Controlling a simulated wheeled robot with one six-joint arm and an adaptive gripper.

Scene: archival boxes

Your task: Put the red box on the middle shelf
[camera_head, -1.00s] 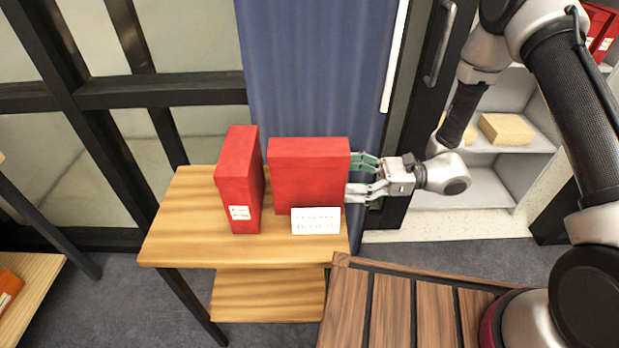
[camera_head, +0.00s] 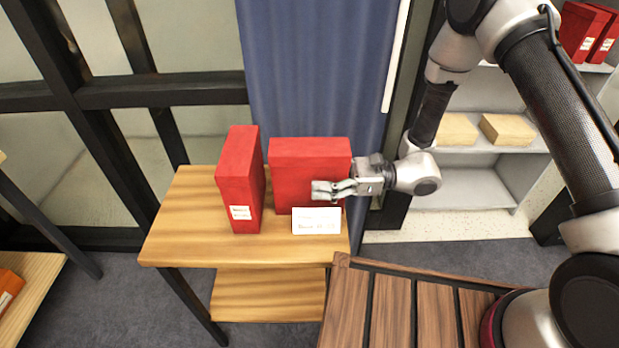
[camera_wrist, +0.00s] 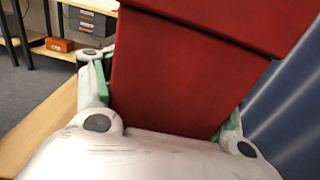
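Two red boxes stand on a small wooden table: a narrow upright one (camera_head: 239,180) on the left with a white label, and a wider one (camera_head: 297,165) to its right. My gripper (camera_head: 322,182) reaches in from the right at the wider box. One finger lies in front of that box; the other is hidden behind it. In the wrist view the red box (camera_wrist: 185,75) stands between my two spread fingers, close to both pads; firm contact is not clear. A grey shelf unit at the right has a middle shelf (camera_head: 478,147) bearing two tan boxes.
A white card (camera_head: 316,220) stands at the front of the wider box. More red boxes (camera_head: 583,32) stand on the upper shelf at the right. A slatted wooden surface (camera_head: 390,310) lies in front of me. A blue curtain (camera_head: 315,80) hangs behind the table (camera_head: 190,225).

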